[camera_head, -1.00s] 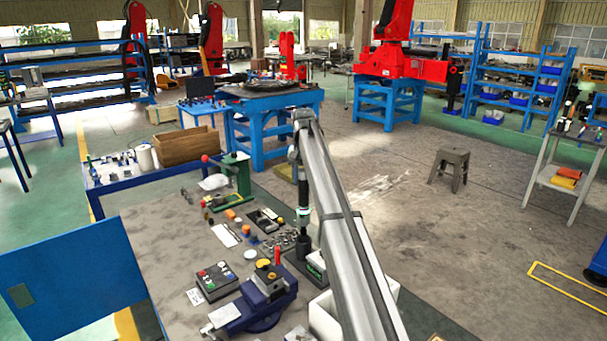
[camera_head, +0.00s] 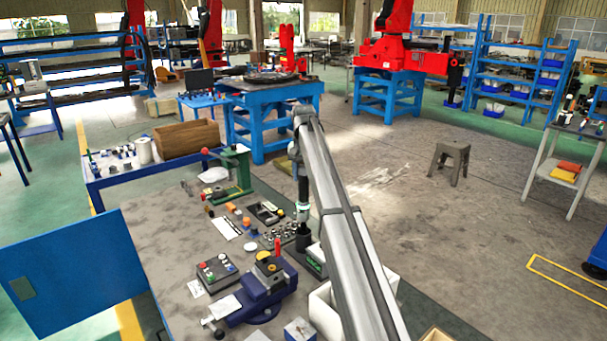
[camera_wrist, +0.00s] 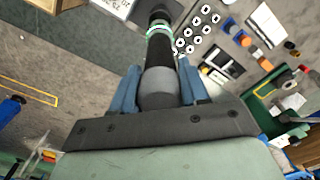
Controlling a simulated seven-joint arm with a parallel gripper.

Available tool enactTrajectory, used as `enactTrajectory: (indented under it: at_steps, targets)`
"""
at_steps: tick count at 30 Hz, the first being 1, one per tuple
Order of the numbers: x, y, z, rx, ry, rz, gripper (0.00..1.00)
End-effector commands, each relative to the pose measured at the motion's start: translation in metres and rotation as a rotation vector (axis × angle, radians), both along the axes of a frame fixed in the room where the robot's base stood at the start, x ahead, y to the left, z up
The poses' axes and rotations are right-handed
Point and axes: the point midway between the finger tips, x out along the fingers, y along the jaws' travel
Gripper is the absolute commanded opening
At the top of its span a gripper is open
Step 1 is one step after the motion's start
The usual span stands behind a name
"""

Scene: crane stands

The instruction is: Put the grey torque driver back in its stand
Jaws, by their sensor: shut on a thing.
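My gripper (camera_wrist: 158,90) points down, its two blue fingers shut on the grey torque driver (camera_wrist: 158,86). The driver has a rounded grey end between the fingers, a dark shaft, and a green-and-white ring farther out. Its ring also shows in the head view (camera_head: 303,210), below my arm. A short dark cylindrical stand (camera_head: 303,241) is directly beneath the driver; the wrist view shows a dark round end beyond the ring (camera_wrist: 156,13). The driver looks upright and lined up with the stand. I cannot tell whether its tip is inside the stand or just above it.
A tray of several round sockets (camera_wrist: 198,28) is close beside the driver. A blue vise (camera_head: 262,292) and a button box (camera_head: 216,270) are nearer the front. A white bin (camera_head: 325,312) is under my arm. A green press (camera_head: 236,175) stands farther back.

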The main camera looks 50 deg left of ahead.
Motion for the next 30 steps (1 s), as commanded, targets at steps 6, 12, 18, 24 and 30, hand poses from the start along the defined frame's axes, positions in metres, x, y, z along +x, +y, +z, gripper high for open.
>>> enactTrajectory:
  at_steps: [6,12,18,24,30]
  targets:
    - [0.0,0.0,-0.005,0.001,-0.001,0.0,0.0]
    - [0.0,0.0,-0.01,0.001,-0.001,0.0,0.0]
    - [0.0,0.0,-0.016,0.001,-0.001,0.0,0.0]
    - [0.0,0.0,-0.022,0.001,-0.001,0.0,0.0]
    - [0.0,0.0,-0.028,0.001,-0.001,0.0,0.0]
